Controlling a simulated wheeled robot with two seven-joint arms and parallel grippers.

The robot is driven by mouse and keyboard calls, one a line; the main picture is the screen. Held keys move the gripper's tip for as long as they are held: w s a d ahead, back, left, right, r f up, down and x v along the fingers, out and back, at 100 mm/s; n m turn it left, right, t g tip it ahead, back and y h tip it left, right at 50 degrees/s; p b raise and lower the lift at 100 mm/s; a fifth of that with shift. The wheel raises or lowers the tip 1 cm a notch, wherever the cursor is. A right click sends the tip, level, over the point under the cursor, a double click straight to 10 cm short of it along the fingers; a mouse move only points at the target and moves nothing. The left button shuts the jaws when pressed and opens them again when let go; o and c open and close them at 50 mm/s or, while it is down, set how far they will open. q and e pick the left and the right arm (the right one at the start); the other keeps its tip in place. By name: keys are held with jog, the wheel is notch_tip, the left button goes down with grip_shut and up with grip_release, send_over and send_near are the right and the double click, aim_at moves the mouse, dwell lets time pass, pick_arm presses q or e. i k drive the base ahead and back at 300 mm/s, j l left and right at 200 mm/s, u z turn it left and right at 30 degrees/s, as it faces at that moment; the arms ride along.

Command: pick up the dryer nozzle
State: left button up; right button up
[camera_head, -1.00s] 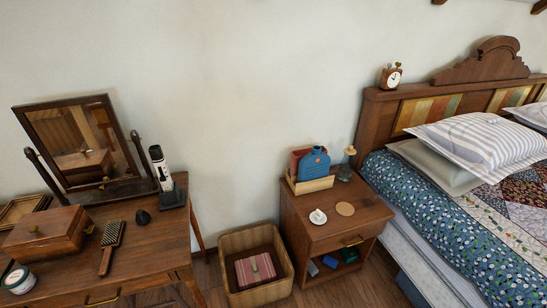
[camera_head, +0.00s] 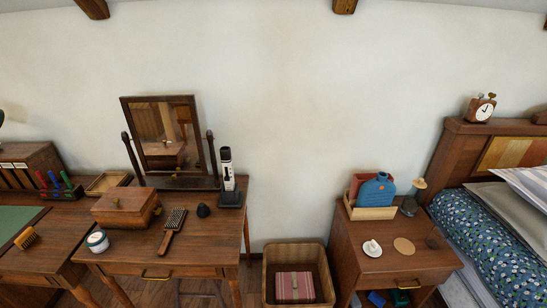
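The dryer nozzle is most likely the small black cone-shaped piece (camera_head: 203,210) on the wooden dressing table (camera_head: 205,253). It sits between the hairbrush (camera_head: 173,230) and a black stand holding a white and black upright device (camera_head: 228,175). It is small, so its details are hard to make out. Neither of my grippers shows in the head view.
A swing mirror (camera_head: 165,140), a wooden box (camera_head: 125,207) and a round tin (camera_head: 97,241) stand on the same table. A wicker basket (camera_head: 268,280) is on the floor between this table and the nightstand (camera_head: 365,250). A bed is at the right.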

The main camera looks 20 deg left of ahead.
aim_at(203, 211)
jog(key=i+j+u, duration=0.3)
jog(key=j, duration=0.2)
jog(key=i+j+u, duration=0.3)
jog(key=i+j, duration=0.05)
jog(key=j, duration=0.1)
